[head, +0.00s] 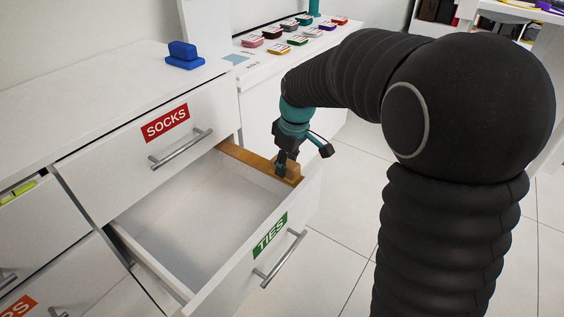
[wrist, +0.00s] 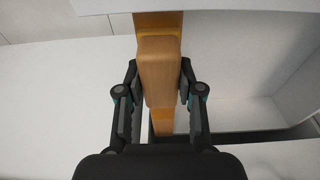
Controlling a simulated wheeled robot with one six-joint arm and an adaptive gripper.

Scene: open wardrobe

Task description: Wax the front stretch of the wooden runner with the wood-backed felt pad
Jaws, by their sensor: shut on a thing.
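The wooden runner (head: 235,152) is an orange-brown strip along the top of the open TIES drawer's far side wall. In the wrist view the runner (wrist: 161,122) shows above and below the pad. The wood-backed felt pad (head: 293,170) is a light brown block near the runner's front end, by the drawer front. My gripper (head: 287,168) points down and is shut on the pad. In the wrist view the pad (wrist: 158,75) sits between the two fingers, lined up with the runner. Its felt underside is hidden, so I cannot tell whether it touches the runner.
The TIES drawer (head: 185,295) is pulled out and looks empty. The SOCKS drawer (head: 150,135) above is shut. A blue block-shaped object (head: 184,55) stands on the white top. Several coloured items lie on the surface behind. Open floor (head: 345,240) lies to the right.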

